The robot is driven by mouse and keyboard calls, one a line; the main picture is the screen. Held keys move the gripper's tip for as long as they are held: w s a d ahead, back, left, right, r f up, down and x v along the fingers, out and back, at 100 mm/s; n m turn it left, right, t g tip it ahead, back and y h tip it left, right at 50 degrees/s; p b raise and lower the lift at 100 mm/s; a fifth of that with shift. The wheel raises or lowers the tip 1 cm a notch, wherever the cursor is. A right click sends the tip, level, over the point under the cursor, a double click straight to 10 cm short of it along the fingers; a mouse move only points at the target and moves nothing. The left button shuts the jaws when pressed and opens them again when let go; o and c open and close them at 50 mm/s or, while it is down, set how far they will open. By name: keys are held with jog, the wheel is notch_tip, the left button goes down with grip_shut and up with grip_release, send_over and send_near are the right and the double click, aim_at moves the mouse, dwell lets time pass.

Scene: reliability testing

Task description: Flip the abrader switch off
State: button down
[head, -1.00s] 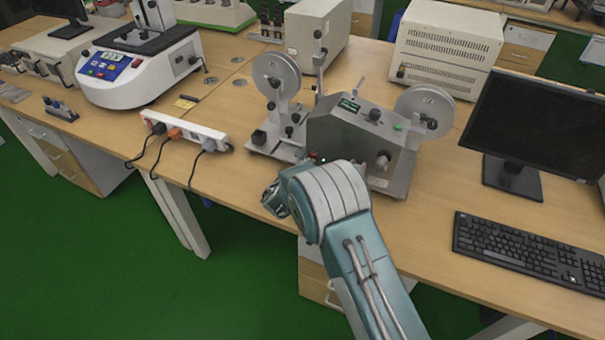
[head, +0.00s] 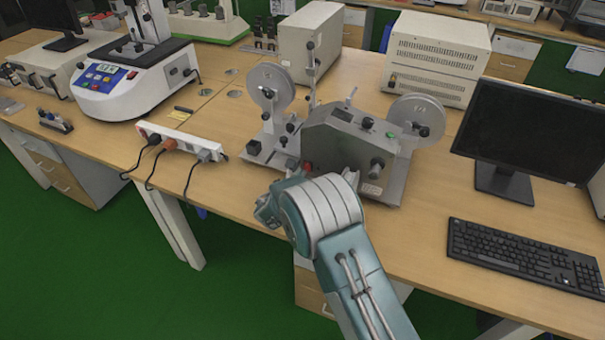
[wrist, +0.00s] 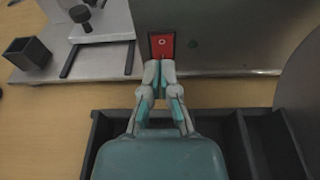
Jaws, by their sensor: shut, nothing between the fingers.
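The abrader (head: 335,143) is a grey machine with two reels, standing on the wooden bench in the head view. Its red switch (wrist: 162,46) shows in the wrist view on the lower front face of the machine, and a bit of red also shows in the head view (head: 308,167). My gripper (wrist: 159,68) is shut and empty, with its fingertips at the lower edge of the red switch. I cannot tell whether they touch it. In the head view my own arm hides the gripper's fingers. Which way the switch is set cannot be made out.
A black tray with compartments (wrist: 247,142) lies below my gripper in the wrist view. A white power strip (head: 180,141) with cables is on the left. A monitor (head: 525,130) and a keyboard (head: 520,255) stand on the right.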

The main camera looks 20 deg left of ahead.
jog(key=d+r+v, duration=0.1)
jog(key=r+v, duration=0.1)
jog(key=v, duration=0.8)
jog(key=shift+s+a+r, duration=0.15)
jog(key=shift+s+r, duration=0.05)
jog(key=shift+r, duration=0.1)
jog(key=shift+a, duration=0.2)
